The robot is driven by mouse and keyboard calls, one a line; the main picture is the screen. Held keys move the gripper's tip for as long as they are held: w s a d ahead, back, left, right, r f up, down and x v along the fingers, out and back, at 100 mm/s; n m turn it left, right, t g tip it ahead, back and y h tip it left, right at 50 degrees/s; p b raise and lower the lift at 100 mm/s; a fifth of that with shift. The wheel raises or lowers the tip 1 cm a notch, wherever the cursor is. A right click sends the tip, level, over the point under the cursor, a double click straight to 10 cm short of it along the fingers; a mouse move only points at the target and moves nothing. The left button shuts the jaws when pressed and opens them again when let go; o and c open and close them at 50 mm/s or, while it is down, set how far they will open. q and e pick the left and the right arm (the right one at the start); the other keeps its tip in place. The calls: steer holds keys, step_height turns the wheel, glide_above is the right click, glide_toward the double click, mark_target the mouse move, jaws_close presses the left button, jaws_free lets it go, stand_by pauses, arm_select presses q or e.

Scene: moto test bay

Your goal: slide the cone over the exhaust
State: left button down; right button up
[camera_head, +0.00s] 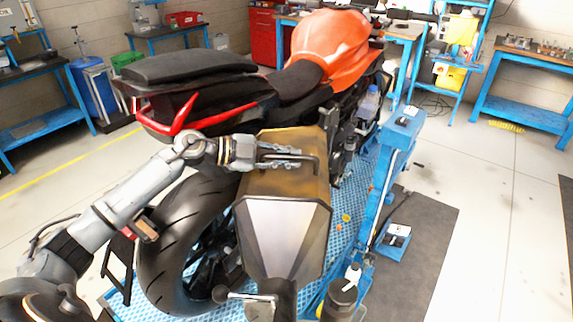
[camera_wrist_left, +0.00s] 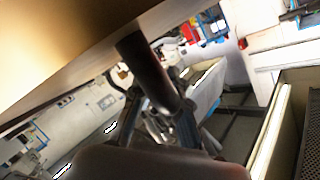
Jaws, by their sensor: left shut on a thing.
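The cone (camera_head: 285,222) is a large faceted hood, brown-gold at the top with silver facets narrowing toward a dark pipe (camera_head: 284,292) at the bottom. It stands beside the motorcycle's rear wheel (camera_head: 172,255). My left gripper (camera_head: 292,160) is shut on the dark handle (camera_head: 312,163) on the cone's upper face. A gold surface, likely the cone (camera_wrist_left: 60,45), fills the upper left of the left wrist view. I cannot make out the exhaust; the cone may cover it, and I cannot tell whether it is inside. My right gripper is not in view.
The motorcycle (camera_head: 335,48) with its black seat stands on a blue lift (camera_head: 385,190). A dark cylinder (camera_head: 342,297) is close to the cone's lower right. Blue workbenches (camera_head: 525,95) line the back. The floor at right is mostly clear around a dark mat (camera_head: 425,250).

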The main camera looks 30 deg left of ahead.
arm_select(q)
steer(key=shift+w+a, duration=0.2)
steer(key=shift+w, duration=0.25)
steer(key=shift+s+d+r, duration=0.1)
steer(key=shift+s+r, duration=0.05)
steer(key=shift+s, duration=0.1)
steer(key=c, duration=1.5)
jaws_free()
steer(key=shift+o, duration=0.8)
steer(key=shift+w+a, duration=0.15)
steer(key=shift+a, duration=0.05)
steer(key=shift+d, duration=0.1)
steer(key=shift+s, duration=0.3)
step_height(320, 180, up, 3)
glide_above(239, 177)
steer(key=shift+s, duration=0.1)
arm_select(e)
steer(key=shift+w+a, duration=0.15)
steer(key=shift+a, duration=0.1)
